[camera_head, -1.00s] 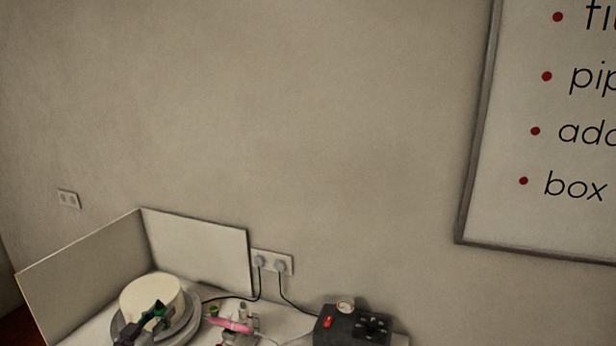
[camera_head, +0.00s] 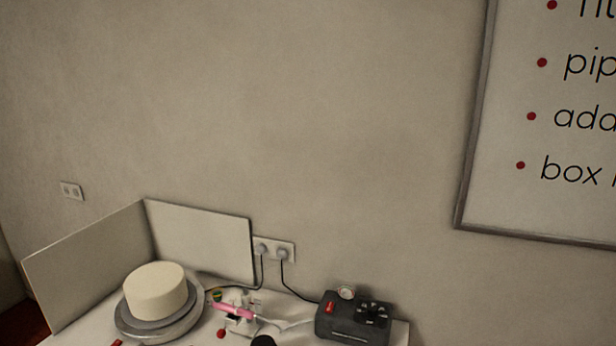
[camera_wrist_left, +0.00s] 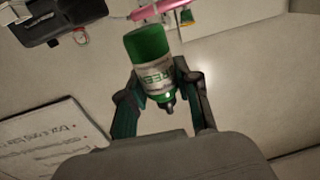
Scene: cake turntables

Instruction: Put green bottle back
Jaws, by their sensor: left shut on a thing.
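The green bottle (camera_wrist_left: 150,50) is between the fingers of my left gripper (camera_wrist_left: 158,88) in the left wrist view. The gripper is shut on it. The bottle has a pale label with green letters, and its dark nozzle points toward the palm. In the head view I cannot make out the held bottle or my left gripper. A dark round shape sits at the bottom edge there, and I cannot tell what it is. My right gripper is in neither view.
A cream cake (camera_head: 156,290) stands on a grey turntable (camera_head: 128,326) at left, with pale panels (camera_head: 200,240) behind it. A pink airbrush (camera_head: 232,310) rests on a stand beside small bottles (camera_head: 216,296). A black compressor (camera_head: 345,316) stands to the right.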

